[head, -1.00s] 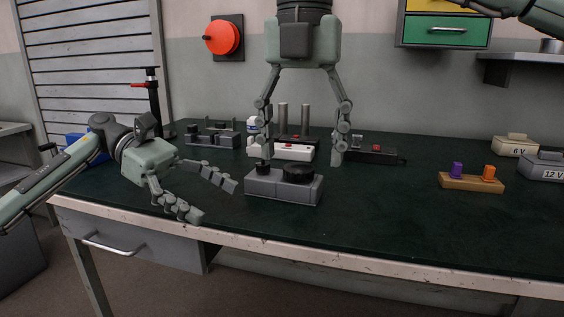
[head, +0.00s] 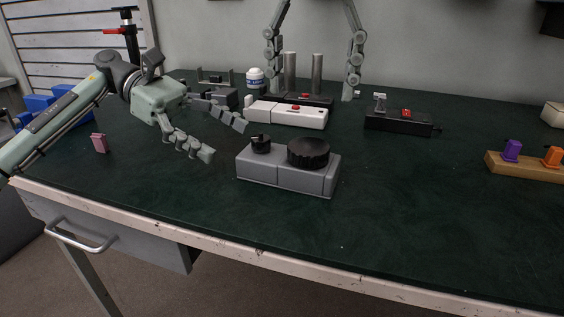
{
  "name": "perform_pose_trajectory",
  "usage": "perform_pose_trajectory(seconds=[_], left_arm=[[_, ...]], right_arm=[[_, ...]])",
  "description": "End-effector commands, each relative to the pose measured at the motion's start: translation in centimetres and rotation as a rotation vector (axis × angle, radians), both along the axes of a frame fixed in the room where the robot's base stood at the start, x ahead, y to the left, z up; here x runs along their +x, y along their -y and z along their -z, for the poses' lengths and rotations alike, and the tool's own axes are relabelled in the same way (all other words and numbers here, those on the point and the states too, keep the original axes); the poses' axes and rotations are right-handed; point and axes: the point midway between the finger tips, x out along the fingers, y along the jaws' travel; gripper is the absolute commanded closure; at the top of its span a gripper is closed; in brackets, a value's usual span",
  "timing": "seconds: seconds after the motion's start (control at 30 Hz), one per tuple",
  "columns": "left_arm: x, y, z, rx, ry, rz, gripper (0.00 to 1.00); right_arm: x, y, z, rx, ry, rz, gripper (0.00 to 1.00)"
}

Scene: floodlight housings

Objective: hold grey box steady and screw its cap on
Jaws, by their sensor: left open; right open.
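The grey box (head: 290,178) sits on the dark green table top. A wide black round cap (head: 308,152) rests on its right part; I cannot tell whether it is threaded on. A smaller black knob (head: 260,144) stands on its left part. My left gripper (head: 227,140) is open and empty, its fingers pointing at the box's left end, apart from it as far as I can tell. My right gripper (head: 311,86) is open and empty, fingers down, above and behind the box; its upper part is out of view.
Behind the box are a white device (head: 287,114), two metal cylinders (head: 317,72), a white bottle (head: 255,78) and a black device (head: 398,120). A wooden block with purple and orange pieces (head: 525,165) is at right. A pink block (head: 99,143) is at left. The front right is clear.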

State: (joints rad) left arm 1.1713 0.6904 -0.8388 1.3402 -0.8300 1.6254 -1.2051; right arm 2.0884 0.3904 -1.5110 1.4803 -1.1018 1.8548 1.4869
Motion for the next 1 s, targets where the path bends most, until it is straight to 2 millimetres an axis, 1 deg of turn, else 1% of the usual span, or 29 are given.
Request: perform_pose_trajectory(seconds=[0.3, 0.5, 0.63, 0.87, 0.9, 1.0], left_arm=[[-1.6, 4.0, 1.8, 0.001, -0.001, 0.004, 0.19], [-2.3, 5.9, 2.6, 0.0, -0.001, 0.002, 0.19], [-2.4, 6.3, 2.8, 0.0, -0.002, 0.001, 0.19], [-2.4, 6.4, 2.8, 0.0, -0.002, 0.001, 0.19], [-2.4, 6.4, 2.8, 0.0, -0.002, 0.001, 0.2], [-2.4, 6.4, 2.8, 0.0, -0.002, 0.001, 0.33]], right_arm=[[0.0, 0.0, 0.0, 0.0, 0.0, 0.0, 0.31], [0.0, 0.0, 0.0, 0.0, 0.0, 0.0, 0.31], [0.0, 0.0, 0.0, 0.0, 0.0, 0.0, 0.31], [0.0, 0.0, 0.0, 0.0, 0.0, 0.0, 0.31], [0.0, 0.0, 0.0, 0.0, 0.0, 0.0, 0.31], [0.0, 0.0, 0.0, 0.0, 0.0, 0.0, 0.31]])
